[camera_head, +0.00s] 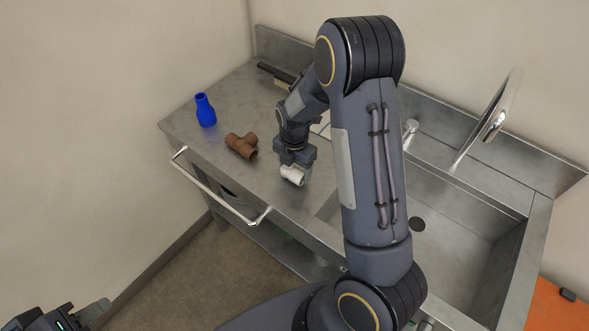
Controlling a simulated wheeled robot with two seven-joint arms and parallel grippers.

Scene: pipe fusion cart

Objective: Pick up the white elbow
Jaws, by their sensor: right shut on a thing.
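The white elbow (290,175) is at the fingertips of my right gripper (296,161), over the steel counter left of the sink. My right gripper points down and is shut on the elbow, hiding its upper part. I cannot tell whether the elbow touches the counter or hangs just above it. My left gripper (92,313) shows only in part at the bottom left corner, far from the elbow. Its fingers are too cut off to tell whether they are open.
A brown tee (241,145) lies just left of the elbow. A blue reducer (205,110) stands further left on the counter (180,123). A brush (278,75) lies at the back. The sink (455,230) and faucet (490,120) are at right. A rail (215,190) runs along the counter's edge.

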